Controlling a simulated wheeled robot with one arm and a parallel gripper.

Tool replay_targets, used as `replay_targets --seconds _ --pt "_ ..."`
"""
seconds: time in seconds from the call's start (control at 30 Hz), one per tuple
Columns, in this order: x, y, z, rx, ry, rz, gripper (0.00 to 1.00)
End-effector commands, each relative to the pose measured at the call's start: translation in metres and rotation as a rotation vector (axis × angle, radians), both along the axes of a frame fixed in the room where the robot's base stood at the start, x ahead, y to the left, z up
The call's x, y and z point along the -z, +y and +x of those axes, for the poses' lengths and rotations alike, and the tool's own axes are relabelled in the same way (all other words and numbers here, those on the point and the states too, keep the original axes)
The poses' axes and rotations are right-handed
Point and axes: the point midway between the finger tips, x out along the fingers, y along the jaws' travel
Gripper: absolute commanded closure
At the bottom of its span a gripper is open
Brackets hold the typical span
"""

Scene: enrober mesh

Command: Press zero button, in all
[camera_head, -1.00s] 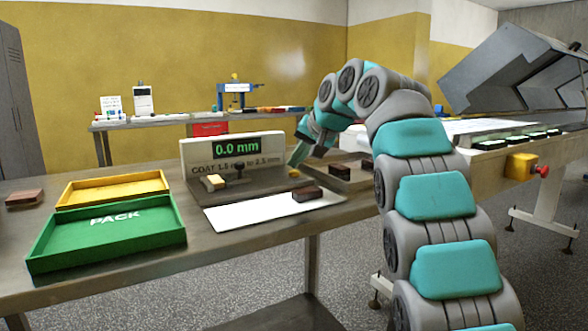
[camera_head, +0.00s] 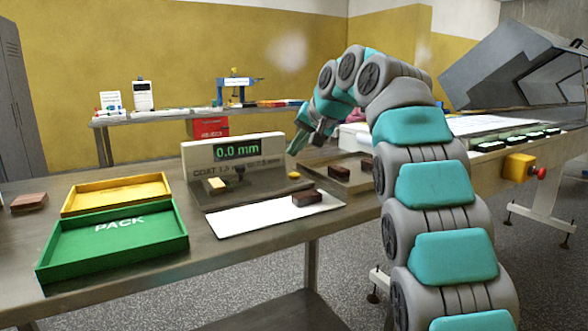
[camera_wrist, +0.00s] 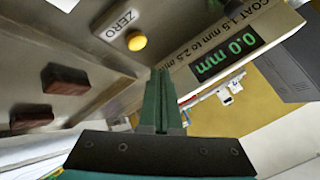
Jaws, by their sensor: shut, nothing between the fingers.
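The yellow zero button (camera_head: 293,175) sits on the gauge's base, right of the display. In the wrist view the button (camera_wrist: 136,41) is next to a white label reading ZERO (camera_wrist: 120,25). The gauge display (camera_head: 236,150) reads 0.0 mm; it also shows in the wrist view (camera_wrist: 223,59). My gripper (camera_head: 292,151) is shut and empty, with its tips just above the button in the head view. In the wrist view the shut fingers (camera_wrist: 160,75) point beside the button, apart from it.
Dark chocolate pieces lie on a white sheet (camera_head: 260,217) and a tray (camera_head: 335,181). A green PACK tray (camera_head: 70,262) and a yellow tray (camera_head: 115,178) stand left. A conveyor (camera_head: 480,122) stands right.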

Motion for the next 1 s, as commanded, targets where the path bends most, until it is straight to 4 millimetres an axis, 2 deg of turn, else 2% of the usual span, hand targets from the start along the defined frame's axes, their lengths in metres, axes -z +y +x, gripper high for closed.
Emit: replay_targets --seconds 0.4,1.0 --pt "-0.02 0.0 0.001 0.0 -0.002 0.002 1.0" --pt "-0.021 -0.001 0.0 0.002 0.0 0.001 1.0"
